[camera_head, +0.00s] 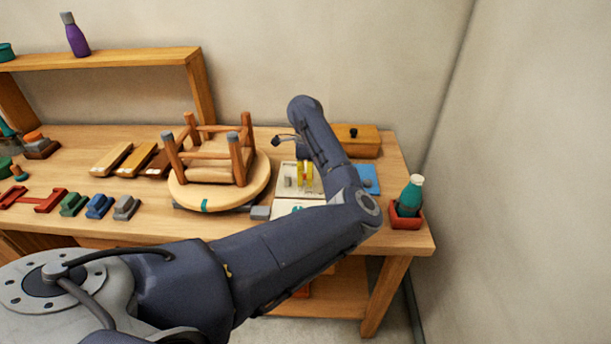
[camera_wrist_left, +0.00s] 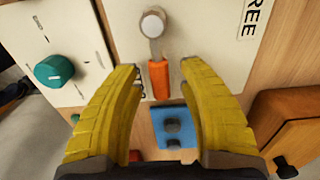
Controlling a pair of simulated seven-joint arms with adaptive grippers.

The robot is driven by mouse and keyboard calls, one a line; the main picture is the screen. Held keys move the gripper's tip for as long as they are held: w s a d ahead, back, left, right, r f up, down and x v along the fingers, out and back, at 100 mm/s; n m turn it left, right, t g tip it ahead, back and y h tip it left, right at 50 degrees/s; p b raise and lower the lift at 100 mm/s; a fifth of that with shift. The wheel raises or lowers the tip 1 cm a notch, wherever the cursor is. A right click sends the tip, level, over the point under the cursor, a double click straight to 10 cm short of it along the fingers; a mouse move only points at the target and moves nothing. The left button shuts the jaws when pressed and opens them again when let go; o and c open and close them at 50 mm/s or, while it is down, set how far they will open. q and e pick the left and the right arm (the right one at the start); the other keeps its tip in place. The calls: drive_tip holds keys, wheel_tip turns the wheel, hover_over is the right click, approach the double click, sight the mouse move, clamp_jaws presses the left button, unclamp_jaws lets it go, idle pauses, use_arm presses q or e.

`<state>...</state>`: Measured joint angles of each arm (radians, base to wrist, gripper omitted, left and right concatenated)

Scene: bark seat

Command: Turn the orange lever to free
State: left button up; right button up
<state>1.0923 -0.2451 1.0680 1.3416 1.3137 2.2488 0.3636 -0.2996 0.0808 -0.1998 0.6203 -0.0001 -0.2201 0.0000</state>
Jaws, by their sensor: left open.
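The orange lever (camera_wrist_left: 158,80) hangs from a round metal pivot (camera_wrist_left: 153,23) on a pale panel (camera_wrist_left: 205,25) in the left wrist view. A label whose visible letters read "REE" (camera_wrist_left: 253,17) is at the panel's upper right, cut off by the picture edge. My left gripper (camera_wrist_left: 160,68) is open, with one yellow finger on each side of the lever and visible gaps between. In the head view my left gripper (camera_head: 304,174) is over the pale panel (camera_head: 286,182), and I cannot make out the lever there. My right gripper is not in view.
A teal knob (camera_wrist_left: 54,71) is on a panel beside the lever. A blue block (camera_wrist_left: 185,138) and a wooden box (camera_head: 357,140) are close by. An upturned stool (camera_head: 212,160) stands on a round board to the left; a teal bottle (camera_head: 411,195) stands at right.

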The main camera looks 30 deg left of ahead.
use_arm(q)
clamp_jaws()
idle(0.3)
drive_tip(key=shift+a, duration=0.15)
